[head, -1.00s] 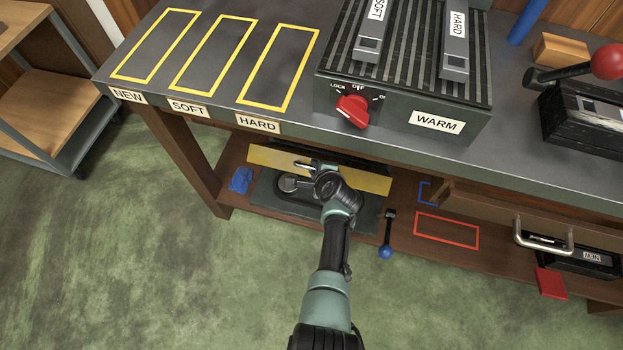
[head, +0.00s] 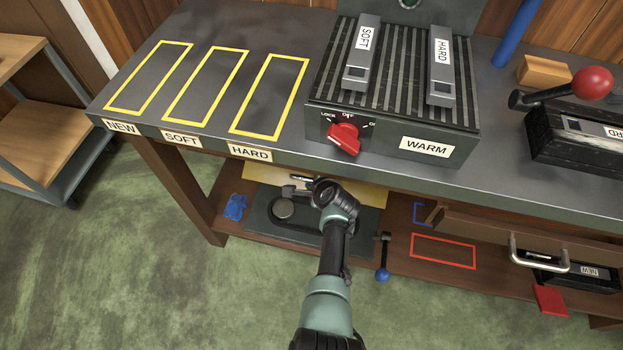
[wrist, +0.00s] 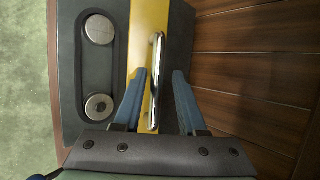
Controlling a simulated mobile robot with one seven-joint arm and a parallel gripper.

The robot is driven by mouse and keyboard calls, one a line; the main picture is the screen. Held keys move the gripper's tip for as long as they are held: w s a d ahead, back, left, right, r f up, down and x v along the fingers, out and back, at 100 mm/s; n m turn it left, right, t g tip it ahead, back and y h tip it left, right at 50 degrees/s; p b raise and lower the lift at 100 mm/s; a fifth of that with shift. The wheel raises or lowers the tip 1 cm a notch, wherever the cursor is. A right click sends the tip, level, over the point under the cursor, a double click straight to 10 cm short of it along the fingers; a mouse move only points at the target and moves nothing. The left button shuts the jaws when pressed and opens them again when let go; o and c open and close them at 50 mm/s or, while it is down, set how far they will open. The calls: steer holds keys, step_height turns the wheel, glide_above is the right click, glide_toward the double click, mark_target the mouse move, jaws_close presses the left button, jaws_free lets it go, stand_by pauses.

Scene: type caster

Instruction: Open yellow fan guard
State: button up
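The yellow fan guard (head: 370,197) is a flat yellow panel on the lower shelf, under the bench, partly hidden by the bench edge and my arm. In the wrist view the yellow panel (wrist: 148,35) carries a shiny metal bar handle (wrist: 157,60). My gripper (wrist: 159,74) is open. Its two blue fingers stand on either side of the handle, with a visible gap on both sides. In the head view my gripper (head: 298,189) reaches under the bench in front of the panel.
A dark unit with two round metal discs (wrist: 100,28) lies beside the guard. A blue-knobbed lever (head: 383,262) stands to its right. The bench top (head: 290,35) overhangs the shelf (head: 400,225). A red knob (head: 344,138) and a drawer handle (head: 540,255) stick out nearby.

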steer(key=shift+s+f, duration=0.1)
steer(key=shift+s, duration=0.05)
steer(key=shift+p+v, duration=4.45)
steer(key=shift+v, duration=2)
